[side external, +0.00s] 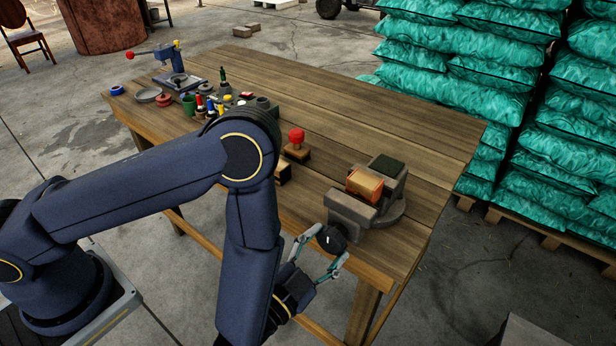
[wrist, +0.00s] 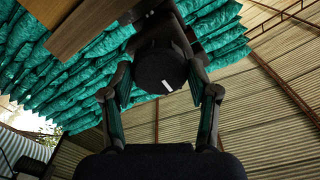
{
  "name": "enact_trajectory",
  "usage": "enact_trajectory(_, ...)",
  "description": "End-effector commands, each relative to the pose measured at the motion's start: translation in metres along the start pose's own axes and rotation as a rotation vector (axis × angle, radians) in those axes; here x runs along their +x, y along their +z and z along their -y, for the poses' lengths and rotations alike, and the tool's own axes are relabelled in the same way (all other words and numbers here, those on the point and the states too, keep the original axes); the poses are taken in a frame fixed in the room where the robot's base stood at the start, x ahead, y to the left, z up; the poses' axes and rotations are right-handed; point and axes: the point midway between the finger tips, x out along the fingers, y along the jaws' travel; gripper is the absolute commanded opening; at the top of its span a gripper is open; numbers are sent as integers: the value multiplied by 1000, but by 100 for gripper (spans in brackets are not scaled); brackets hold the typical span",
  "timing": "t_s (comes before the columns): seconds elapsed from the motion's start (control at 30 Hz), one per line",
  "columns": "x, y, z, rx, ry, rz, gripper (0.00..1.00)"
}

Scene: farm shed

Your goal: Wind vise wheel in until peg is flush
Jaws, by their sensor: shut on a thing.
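The grey vise (side external: 372,202) stands near the right front edge of the wooden table. An orange-brown block (side external: 364,185) sits between its jaws; I cannot make out a separate peg. The vise wheel (side external: 331,239) is a black disc at the vise's front, just off the table edge. My gripper (side external: 322,252) is shut on the wheel, one finger on each side of it. In the wrist view the dark wheel (wrist: 162,68) with a white mark on its face fills the space between my fingers. How flush the parts are is too small to tell.
A red-knobbed piece (side external: 296,143) stands left of the vise on the table (side external: 330,110). A blue press (side external: 175,70) and several small items crowd the far left end. Stacked teal sacks (side external: 450,70) stand behind on pallets.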

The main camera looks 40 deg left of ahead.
Motion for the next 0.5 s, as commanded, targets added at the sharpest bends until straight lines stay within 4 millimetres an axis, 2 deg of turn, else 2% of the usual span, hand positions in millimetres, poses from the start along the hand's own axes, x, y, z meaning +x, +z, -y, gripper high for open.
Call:
enact_trajectory(0.27,0,0,0,30,1,-2,15)
enact_trajectory(0.37,0,-1,-1,184,2,-4,15)
enact_trajectory(0.5,-1,-2,-1,499,1,-6,15)
